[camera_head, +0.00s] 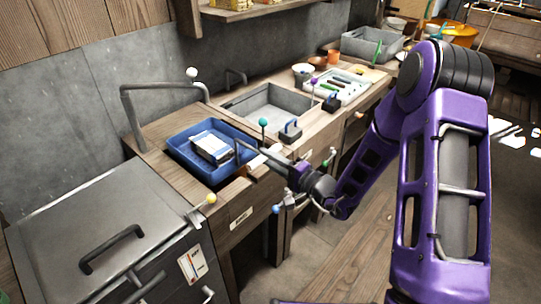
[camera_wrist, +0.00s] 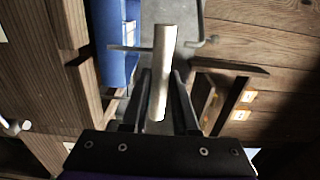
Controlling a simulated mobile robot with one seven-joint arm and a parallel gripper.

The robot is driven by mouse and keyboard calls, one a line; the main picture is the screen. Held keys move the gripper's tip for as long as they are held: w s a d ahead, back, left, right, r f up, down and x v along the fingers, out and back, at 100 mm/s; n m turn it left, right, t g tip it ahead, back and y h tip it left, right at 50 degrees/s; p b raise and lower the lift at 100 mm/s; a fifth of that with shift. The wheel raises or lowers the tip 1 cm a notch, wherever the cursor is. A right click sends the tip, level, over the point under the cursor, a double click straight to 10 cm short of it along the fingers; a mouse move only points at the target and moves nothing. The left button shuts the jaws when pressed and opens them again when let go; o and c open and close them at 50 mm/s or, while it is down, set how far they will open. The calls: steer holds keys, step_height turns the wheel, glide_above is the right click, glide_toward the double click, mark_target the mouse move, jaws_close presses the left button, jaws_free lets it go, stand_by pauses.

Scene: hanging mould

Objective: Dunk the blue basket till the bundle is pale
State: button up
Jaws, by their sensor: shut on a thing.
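The blue basket (camera_head: 180,150) is a shallow, tray-like box on the wooden counter, left of the sink. A bundle (camera_head: 212,147) with a whitish top and dark sides lies in it. My gripper (camera_head: 268,163) is at the counter's front edge, right of the basket. It is shut on a pale round handle (camera_wrist: 163,55), with a finger on each side. A thin grey rod crosses by the handle and runs toward the blue wall (camera_wrist: 115,45) in the wrist view. I cannot tell whether it joins the basket.
A grey sink basin (camera_head: 268,108) is set in the counter behind. A dark metal cabinet (camera_head: 105,230) with a handle stands at front left. A bent pipe (camera_head: 130,110) rises behind the basket. A grey bin (camera_head: 372,44) stands farther back. The floor to the right is open.

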steer(key=o, duration=1)
steer(key=shift+c, duration=0.2)
steer(key=shift+s+d, duration=0.1)
steer(key=b+v, duration=0.1)
steer(key=v, duration=0.7)
steer(key=shift+s+d+b, duration=0.25)
steer(key=shift+d+b, duration=0.05)
steer(key=shift+b, duration=0.05)
